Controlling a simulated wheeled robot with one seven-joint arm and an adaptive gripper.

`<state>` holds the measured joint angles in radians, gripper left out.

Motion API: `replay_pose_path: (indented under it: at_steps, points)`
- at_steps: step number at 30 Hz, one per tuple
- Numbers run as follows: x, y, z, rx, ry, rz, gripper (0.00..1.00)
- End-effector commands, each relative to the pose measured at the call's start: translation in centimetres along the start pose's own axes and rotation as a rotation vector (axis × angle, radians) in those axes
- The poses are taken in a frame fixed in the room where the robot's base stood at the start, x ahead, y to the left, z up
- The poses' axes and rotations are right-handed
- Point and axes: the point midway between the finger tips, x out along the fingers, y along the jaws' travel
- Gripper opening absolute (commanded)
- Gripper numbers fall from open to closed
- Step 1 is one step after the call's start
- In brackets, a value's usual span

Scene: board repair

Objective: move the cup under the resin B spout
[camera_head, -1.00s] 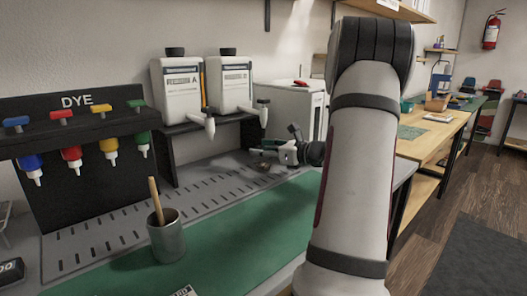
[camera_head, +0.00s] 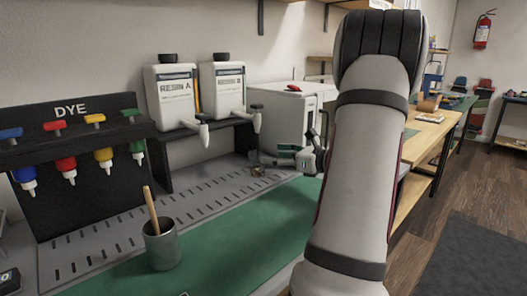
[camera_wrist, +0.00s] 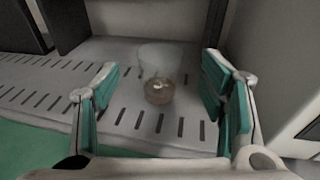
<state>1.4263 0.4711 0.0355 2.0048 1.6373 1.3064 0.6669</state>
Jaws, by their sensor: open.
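A small clear cup with amber liquid low in it (camera_wrist: 159,90) stands upright on the slotted grey tray. It appears small and partly indistinct in the head view (camera_head: 257,171). The resin B bottle (camera_head: 222,88) sits on the dark shelf, with its white spout (camera_head: 257,121) at its right front, above the cup's area. Whether the cup is exactly under the spout I cannot tell. My gripper (camera_head: 290,156) is open, to the right of the cup. In the wrist view its green-padded fingers are spread wide, and the cup shows between and beyond them, with gaps on both sides.
The resin A bottle (camera_head: 172,95) stands left of resin B. A grey cup with a wooden stick (camera_head: 162,246) stands on the green mat (camera_head: 225,245). The dye rack (camera_head: 75,160) is at left. A white box-shaped machine (camera_head: 282,118) stands close behind my gripper.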

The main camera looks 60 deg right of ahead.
Motion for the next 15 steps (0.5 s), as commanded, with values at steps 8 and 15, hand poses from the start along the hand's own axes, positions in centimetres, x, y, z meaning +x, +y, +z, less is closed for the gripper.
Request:
replay_pose_path:
  at_steps: [8, 15]
  points:
    - [-4.0, 0.0, 0.1, 0.0, 0.0, -0.001, 0.65]
    - [-4.7, 0.0, 0.0, -0.001, 0.0, 0.001, 0.65]
